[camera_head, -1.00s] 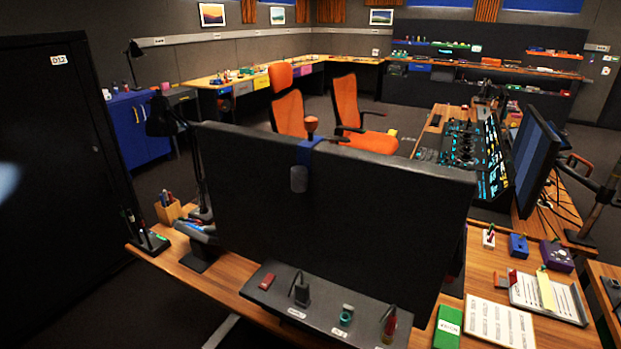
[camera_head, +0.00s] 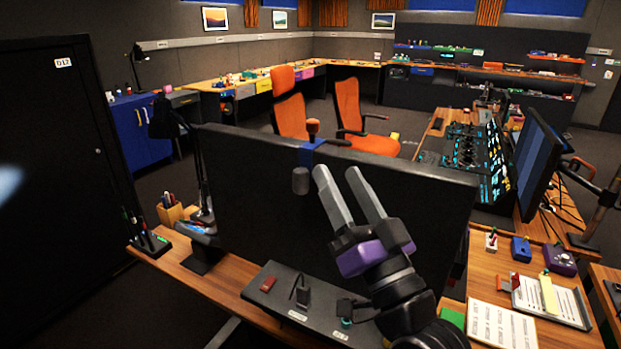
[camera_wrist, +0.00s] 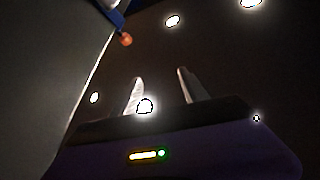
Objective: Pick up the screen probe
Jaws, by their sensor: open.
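The likely screen probe hangs over the top edge of the large dark monitor (camera_head: 250,200). It has an orange knob (camera_head: 313,126), a blue strap (camera_head: 309,152) and a grey cylinder (camera_head: 300,181) on the near side. My gripper (camera_head: 336,170) is open and empty, with its fingers pointing up just right of the grey cylinder and in front of the screen's back. In the wrist view, the fingers (camera_wrist: 159,75) stand apart. The orange knob (camera_wrist: 125,39) and a blue piece (camera_wrist: 110,14) show at the upper left there, beyond the fingertips.
A black lamp (camera_head: 165,120) stands left of the monitor. A control console (camera_head: 470,150) and second screen (camera_head: 536,165) are at right. Space above the monitor is clear.

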